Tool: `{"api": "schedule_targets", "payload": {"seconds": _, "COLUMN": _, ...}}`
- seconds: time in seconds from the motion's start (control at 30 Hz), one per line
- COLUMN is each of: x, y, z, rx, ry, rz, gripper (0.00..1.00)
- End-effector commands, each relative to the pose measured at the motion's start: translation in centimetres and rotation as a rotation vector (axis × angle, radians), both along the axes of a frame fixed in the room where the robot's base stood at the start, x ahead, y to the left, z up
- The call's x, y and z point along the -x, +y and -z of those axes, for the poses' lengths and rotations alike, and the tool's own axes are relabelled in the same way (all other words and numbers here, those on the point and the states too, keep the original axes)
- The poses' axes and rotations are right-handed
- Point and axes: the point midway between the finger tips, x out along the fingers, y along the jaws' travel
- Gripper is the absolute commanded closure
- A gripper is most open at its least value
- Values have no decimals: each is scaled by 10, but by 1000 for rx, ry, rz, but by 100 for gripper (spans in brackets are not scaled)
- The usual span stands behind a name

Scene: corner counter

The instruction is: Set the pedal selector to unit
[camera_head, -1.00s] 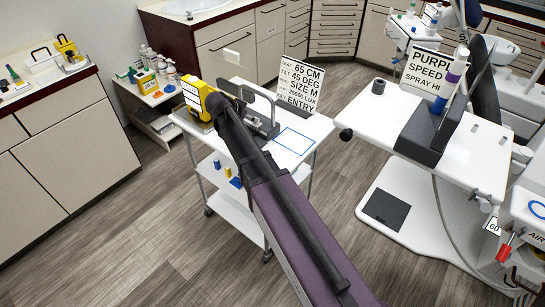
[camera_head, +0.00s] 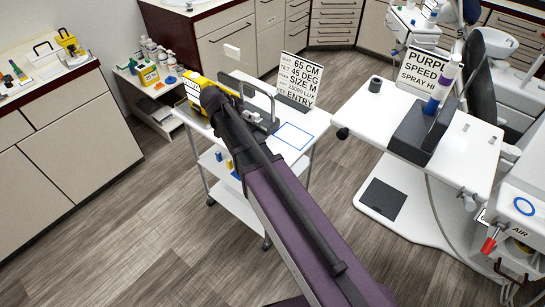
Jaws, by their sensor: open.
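No pedal selector marked "unit" can be made out. A dark flat square plate (camera_head: 382,197) lies on the white chair base (camera_head: 370,225) on the floor at right; it may be the pedal, but no selector shows on it. My arm reaches from the bottom right up over the white cart. My gripper (camera_head: 215,100) is the dark end of it, above the cart beside a yellow box (camera_head: 195,90). It is open, though its fingers are not clearly seen. It is far from the dark plate, and nothing is seen held in it.
The white cart (camera_head: 292,135) carries a grey-handled fixture and a text sign (camera_head: 299,80). A white tray (camera_head: 375,112) with a "PURPL" sign (camera_head: 430,73) overhangs the base. A hose-bearing panel (camera_head: 520,215) stands at far right. Wood floor is open at lower left.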

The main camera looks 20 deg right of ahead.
Motion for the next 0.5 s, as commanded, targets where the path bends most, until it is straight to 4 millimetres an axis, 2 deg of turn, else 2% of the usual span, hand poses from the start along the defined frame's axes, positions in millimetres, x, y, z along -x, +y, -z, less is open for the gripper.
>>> {"api": "schedule_targets", "payload": {"seconds": 0.5, "x": 57, "y": -32, "z": 27, "rx": -78, "ry": 236, "rz": -183, "gripper": 29}}
